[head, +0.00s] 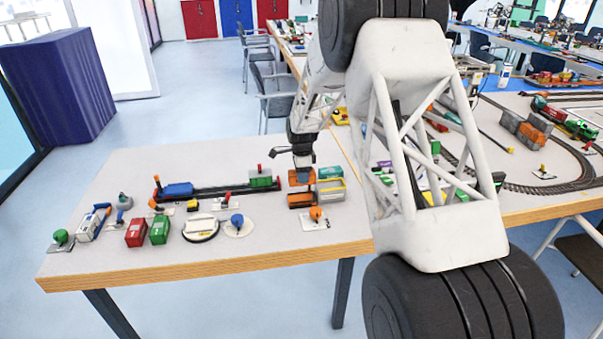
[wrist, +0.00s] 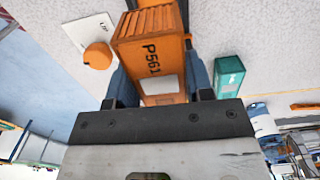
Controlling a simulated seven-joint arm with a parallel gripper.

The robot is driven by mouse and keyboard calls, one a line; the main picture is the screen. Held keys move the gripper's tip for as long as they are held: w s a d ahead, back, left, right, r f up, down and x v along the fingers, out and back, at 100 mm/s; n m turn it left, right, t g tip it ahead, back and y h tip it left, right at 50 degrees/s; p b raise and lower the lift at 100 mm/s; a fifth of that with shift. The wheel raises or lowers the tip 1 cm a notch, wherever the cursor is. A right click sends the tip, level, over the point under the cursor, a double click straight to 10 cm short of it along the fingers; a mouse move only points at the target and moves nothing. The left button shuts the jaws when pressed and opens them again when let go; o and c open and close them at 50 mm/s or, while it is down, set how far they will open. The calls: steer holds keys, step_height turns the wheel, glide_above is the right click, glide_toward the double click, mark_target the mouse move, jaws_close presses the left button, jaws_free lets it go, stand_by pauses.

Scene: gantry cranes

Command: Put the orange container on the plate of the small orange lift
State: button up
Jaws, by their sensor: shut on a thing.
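The orange container (wrist: 152,62), marked P561, is between the two fingers of my gripper (wrist: 158,85) in the wrist view, with its ribbed end facing away from the wrist. In the head view my gripper (head: 303,173) is low over the right part of the near table. Orange parts (head: 301,200) show just under it; container and small lift are hard to tell apart there. An orange knob (head: 316,212) on a white base stands just in front; it also shows in the wrist view (wrist: 98,54). The lift's plate cannot be made out.
A green container (head: 330,172) and a white-and-yellow one (head: 331,190) stand close right of my gripper. A teal container (wrist: 229,76) shows right of the held one. Red (head: 136,233) and green (head: 159,230) blocks and a blue knob (head: 237,219) stand further left. The table's front strip is clear.

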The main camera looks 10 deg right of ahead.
steer(key=shift+f, duration=0.1)
steer(key=shift+f, duration=2.85)
steer(key=shift+f, duration=0.75)
stand_by(0.8)
steer(key=o, duration=0.9)
steer(key=shift+o, duration=0.2)
steer(key=shift+r, duration=0.15)
steer(key=shift+r, duration=3.35)
